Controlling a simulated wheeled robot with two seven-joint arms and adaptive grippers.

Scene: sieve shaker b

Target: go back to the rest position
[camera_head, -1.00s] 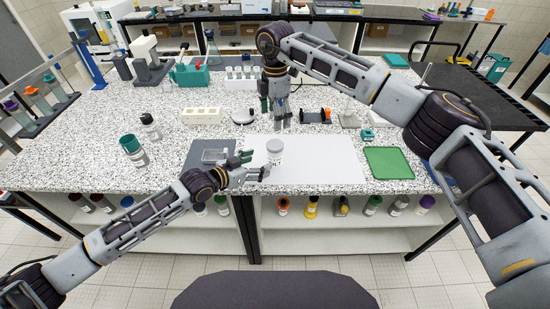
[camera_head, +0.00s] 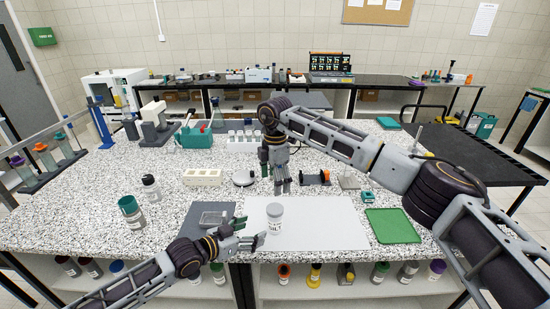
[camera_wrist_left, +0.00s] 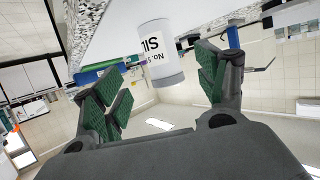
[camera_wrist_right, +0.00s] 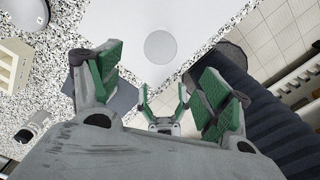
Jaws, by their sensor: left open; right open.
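My left gripper (camera_head: 250,240) is open and empty, low over the near edge of the worktop. A white labelled container (camera_head: 274,217) stands upright on the pale mat, just beyond it. In the left wrist view this container (camera_wrist_left: 161,55) shows between and past the open green-padded fingers (camera_wrist_left: 160,90), apart from them. My right gripper (camera_head: 282,186) points down above the back of the mat, behind the container. In the right wrist view its fingers (camera_wrist_right: 165,90) are spread with nothing between them; the container's round top (camera_wrist_right: 160,46) and my left gripper lie below.
The pale mat (camera_head: 335,228) lies between a dark grey pad (camera_head: 196,222) with a clear dish and a green tray (camera_head: 393,226). A teal-capped bottle (camera_head: 132,212) stands at left. A white block (camera_head: 203,177), a tube rack (camera_head: 243,143) and an orange-black device (camera_head: 316,178) stand behind.

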